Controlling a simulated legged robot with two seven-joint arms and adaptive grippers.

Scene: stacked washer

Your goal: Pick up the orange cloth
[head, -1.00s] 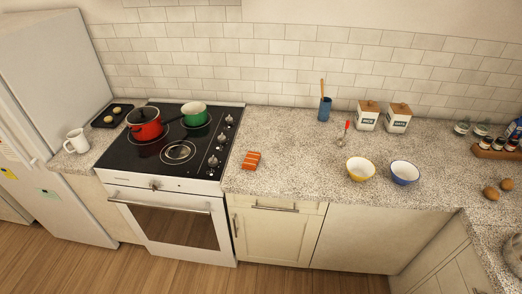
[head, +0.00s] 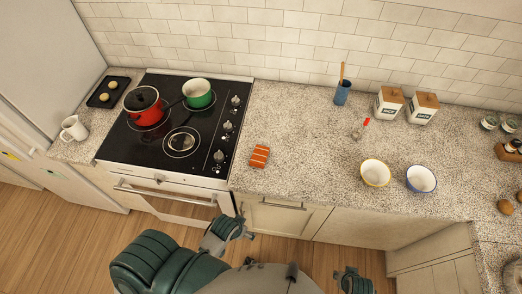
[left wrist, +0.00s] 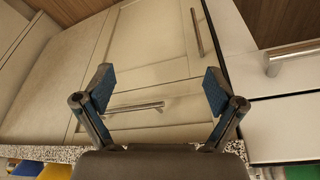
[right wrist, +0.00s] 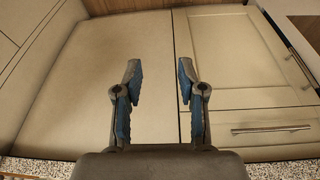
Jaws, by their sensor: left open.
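The orange cloth (head: 260,156) lies folded on the speckled counter, just right of the stove, in the head view. It has pale stripes and nothing touches it. My left gripper (left wrist: 158,84) is open and empty in the left wrist view, facing cabinet fronts and handles. My right gripper (right wrist: 158,74) has its fingers apart with nothing between them, also facing cabinet fronts. The cloth is in neither wrist view. In the head view, parts of my arms show at the bottom, below the counter's front edge.
The stove (head: 150,150) holds a red pot (head: 146,115) and a green pot (head: 198,95). A yellow-rimmed bowl (head: 375,172) and a blue-rimmed bowl (head: 421,179) stand to the right. The counter (head: 310,150) around the cloth is clear.

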